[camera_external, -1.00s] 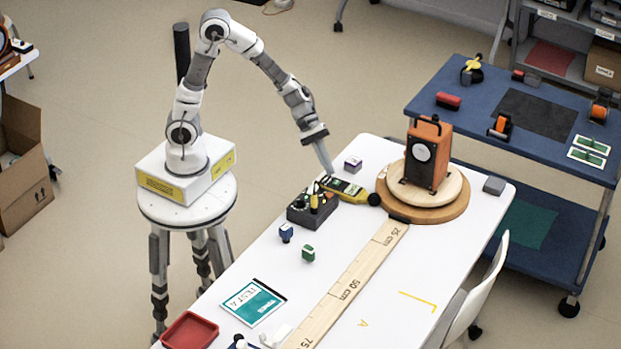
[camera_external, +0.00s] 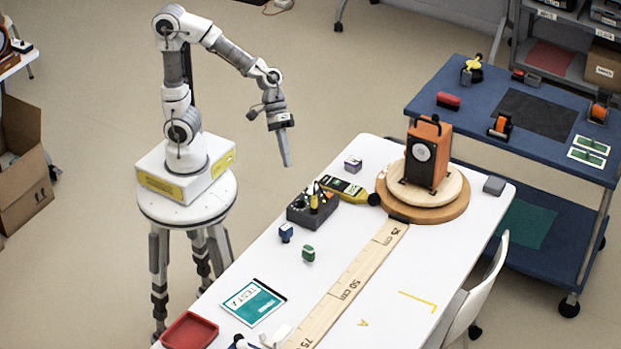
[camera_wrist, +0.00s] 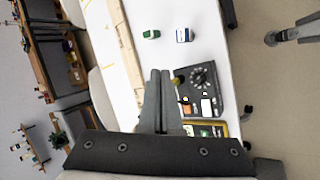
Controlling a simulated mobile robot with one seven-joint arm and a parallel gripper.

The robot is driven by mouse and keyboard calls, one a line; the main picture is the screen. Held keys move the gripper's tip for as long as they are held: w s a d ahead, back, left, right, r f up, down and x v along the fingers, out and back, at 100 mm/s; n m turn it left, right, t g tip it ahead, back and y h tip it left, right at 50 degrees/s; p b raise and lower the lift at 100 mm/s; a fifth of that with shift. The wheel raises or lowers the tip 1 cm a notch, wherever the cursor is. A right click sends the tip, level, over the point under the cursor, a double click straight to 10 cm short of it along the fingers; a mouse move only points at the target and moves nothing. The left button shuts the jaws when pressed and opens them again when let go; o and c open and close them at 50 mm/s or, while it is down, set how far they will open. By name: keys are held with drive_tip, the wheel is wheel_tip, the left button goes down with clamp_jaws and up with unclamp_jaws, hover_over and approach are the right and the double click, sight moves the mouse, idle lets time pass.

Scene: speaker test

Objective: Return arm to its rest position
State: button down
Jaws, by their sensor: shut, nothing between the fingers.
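My gripper (camera_external: 286,161) is shut and empty. In the external view it hangs in the air, pointing down, to the left of the white table (camera_external: 385,290) and above the floor. The fingers hide part of the table.
An orange speaker (camera_external: 427,155) stands on a round wooden turntable (camera_external: 440,214). A wooden ruler (camera_external: 350,280) runs along the table. Open floor surrounds my stand.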

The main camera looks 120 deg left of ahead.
drive_tip(key=s+d+r+m+y, duration=0.1)
drive_tip(key=s+r+m+y, duration=0.2)
drive_tip(key=s+m, duration=0.35)
drive_tip(key=s+d+r+m+y, duration=0.1)
drive_tip(key=s+r+m+y, duration=0.1)
drive_tip(key=s+r+m, duration=0.35)
wheel_tip(320, 180, up, 10)
drive_tip(key=s+p, duration=0.1)
drive_tip(key=p, duration=1.2)
drive_tip(key=shift+s+r, duration=0.2)
drive_tip(key=shift+s, duration=0.2)
wheel_tip(320, 180, down, 29)
drive_tip(key=b, duration=2.9)
